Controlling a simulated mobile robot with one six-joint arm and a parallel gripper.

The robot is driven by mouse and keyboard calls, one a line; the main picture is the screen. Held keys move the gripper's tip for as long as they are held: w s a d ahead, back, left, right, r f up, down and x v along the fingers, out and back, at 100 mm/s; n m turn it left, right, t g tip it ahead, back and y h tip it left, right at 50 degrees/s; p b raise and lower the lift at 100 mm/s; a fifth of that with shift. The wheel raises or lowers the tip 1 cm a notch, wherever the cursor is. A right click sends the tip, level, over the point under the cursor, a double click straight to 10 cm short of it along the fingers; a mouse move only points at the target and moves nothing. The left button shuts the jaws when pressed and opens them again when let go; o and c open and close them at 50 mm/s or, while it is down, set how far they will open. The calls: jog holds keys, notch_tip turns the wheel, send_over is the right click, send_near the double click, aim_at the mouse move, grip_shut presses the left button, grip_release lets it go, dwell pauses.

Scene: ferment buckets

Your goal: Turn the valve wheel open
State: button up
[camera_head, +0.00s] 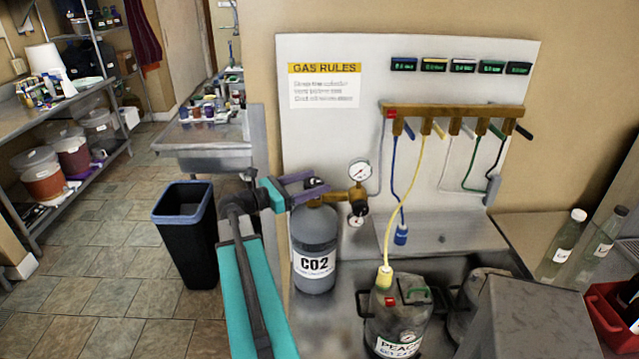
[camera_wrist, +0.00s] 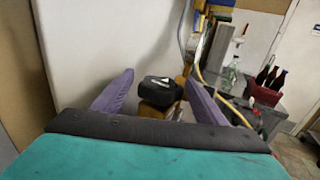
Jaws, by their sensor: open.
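The black valve wheel (camera_head: 316,184) sits on top of the grey CO2 cylinder (camera_head: 314,246) in the head view. In the wrist view the dark wheel (camera_wrist: 160,90) lies between my two purple fingers, with a small light mark on its top. My gripper (camera_head: 312,185) is open around the wheel, one finger on each side. In the wrist view my gripper (camera_wrist: 158,84) shows a gap beside the wheel on both sides. Whether a finger touches it is hard to tell in the head view.
A brass regulator with gauges (camera_head: 359,172) stands right beside the valve. A keg labelled PEACH (camera_head: 397,318) stands in front to the right, with a yellow hose (camera_head: 409,200) on it. A black bin (camera_head: 187,235) stands left of the cylinder. The board (camera_head: 330,130) is close behind.

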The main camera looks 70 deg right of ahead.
jog(key=b+v, duration=0.2)
jog(key=v, duration=0.8)
jog(key=shift+w, duration=0.1)
dwell(0.3)
